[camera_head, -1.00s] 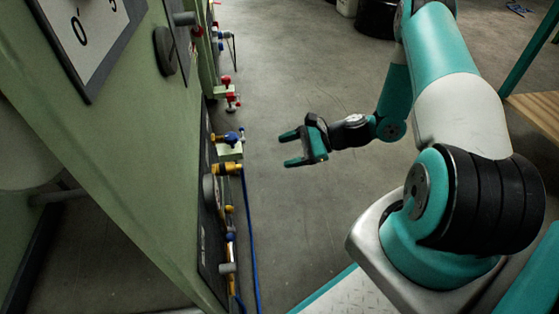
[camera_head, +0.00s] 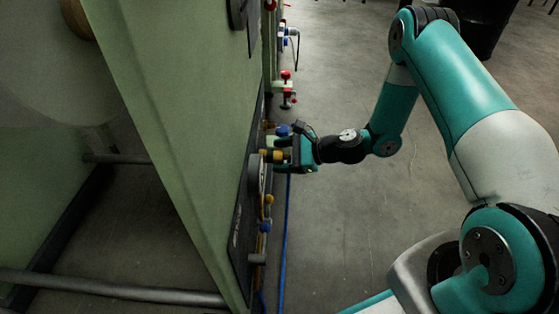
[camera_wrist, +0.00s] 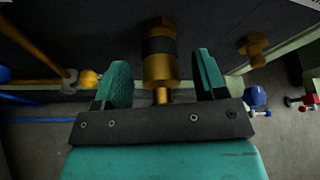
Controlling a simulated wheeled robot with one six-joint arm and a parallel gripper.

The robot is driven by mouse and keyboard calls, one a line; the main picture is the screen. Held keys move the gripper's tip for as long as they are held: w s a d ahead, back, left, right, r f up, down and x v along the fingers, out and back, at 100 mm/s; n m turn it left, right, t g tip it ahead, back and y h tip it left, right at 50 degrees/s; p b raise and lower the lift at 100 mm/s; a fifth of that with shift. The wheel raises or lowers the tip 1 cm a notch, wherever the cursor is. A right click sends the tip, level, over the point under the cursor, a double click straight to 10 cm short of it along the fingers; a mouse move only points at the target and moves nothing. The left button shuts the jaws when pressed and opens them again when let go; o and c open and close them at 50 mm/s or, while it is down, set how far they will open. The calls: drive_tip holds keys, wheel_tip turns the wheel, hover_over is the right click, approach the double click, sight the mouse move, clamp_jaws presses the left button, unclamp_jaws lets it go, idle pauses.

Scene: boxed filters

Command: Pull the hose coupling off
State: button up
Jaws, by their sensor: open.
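The hose coupling (camera_wrist: 158,62) is a brass cylinder with a dark band, on the dark panel. In the wrist view it lies between the two spread fingers of my gripper (camera_wrist: 160,82), with a visible gap on each side. In the head view my gripper (camera_head: 283,156) is up against the panel, around the brass coupling (camera_head: 270,156), which is partly hidden by the fingers. A blue hose (camera_head: 286,225) hangs below this spot; where it joins is hidden behind my gripper.
The green cabinet (camera_head: 170,130) stands close on the left. Red-handled valves (camera_head: 286,88) stick out farther back. A brass fitting (camera_wrist: 256,48) is right of the fingers.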

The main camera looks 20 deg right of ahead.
drive_tip(key=shift+w+a+f, duration=0.15)
drive_tip(key=shift+w+a, duration=0.05)
drive_tip(key=shift+a, duration=0.15)
drive_tip(key=shift+c, duration=0.4)
drive_tip(key=c, duration=1)
drive_tip(key=shift+s+d+p, duration=0.25)
drive_tip(key=shift+s+d, duration=0.1)
drive_tip(key=shift+d, duration=0.55)
drive_tip(key=shift+s+d+p, duration=0.2)
drive_tip(key=shift+s+d, duration=0.2)
drive_tip(key=shift+d, duration=0.5)
drive_tip(key=shift+s+d+p, duration=0.25)
drive_tip(key=shift+s+d, duration=0.1)
drive_tip(key=shift+d, duration=0.55)
drive_tip(key=shift+s+d+p, duration=0.3)
drive_tip(key=shift+s+d, duration=0.3)
drive_tip(key=shift+d, duration=0.8)
drive_tip(key=shift+s+d+p, duration=0.25)
drive_tip(key=shift+s+d, duration=0.35)
drive_tip(key=shift+d, duration=0.75)
drive_tip(key=shift+s+d+p, duration=0.3)
drive_tip(key=shift+s+d, duration=0.3)
drive_tip(key=shift+d, duration=0.8)
